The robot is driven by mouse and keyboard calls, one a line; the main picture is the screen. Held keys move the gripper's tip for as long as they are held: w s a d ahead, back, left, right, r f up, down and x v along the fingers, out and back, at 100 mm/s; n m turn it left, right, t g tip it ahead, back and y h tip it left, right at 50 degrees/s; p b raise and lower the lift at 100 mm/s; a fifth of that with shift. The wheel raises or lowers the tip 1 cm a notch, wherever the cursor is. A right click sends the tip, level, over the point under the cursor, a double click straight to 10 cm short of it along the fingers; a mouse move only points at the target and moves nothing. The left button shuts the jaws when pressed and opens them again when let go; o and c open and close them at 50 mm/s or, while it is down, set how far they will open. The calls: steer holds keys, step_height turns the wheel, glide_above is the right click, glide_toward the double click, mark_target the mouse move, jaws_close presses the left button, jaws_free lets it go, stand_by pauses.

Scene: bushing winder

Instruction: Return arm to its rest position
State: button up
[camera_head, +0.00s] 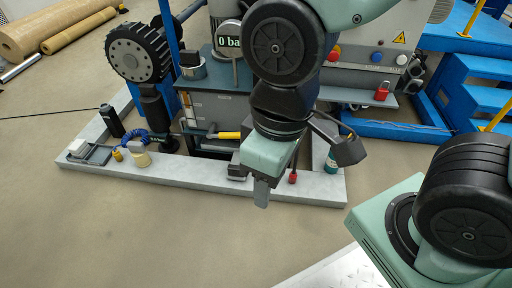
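My arm reaches in from the right and hangs down in the middle of the head camera view. My gripper (262,193) points downward in front of the bushing winder's dark cabinet (222,100). One flat grey finger shows; the other finger cannot be made out, so its opening is unclear. I see nothing held in it. A dark bracket sticks out to the right of the wrist. My gripper appears over or near the pale base frame (205,184); whether it touches cannot be told.
Small items, including a grey tray (91,153), sit on the frame's left. Blue steps (485,75) stand right. The floor (150,240) in front is clear.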

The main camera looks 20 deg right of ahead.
step_height(320, 180, up, 50)
steer(key=p, duration=4.9)
steer(key=shift+f, duration=0.1)
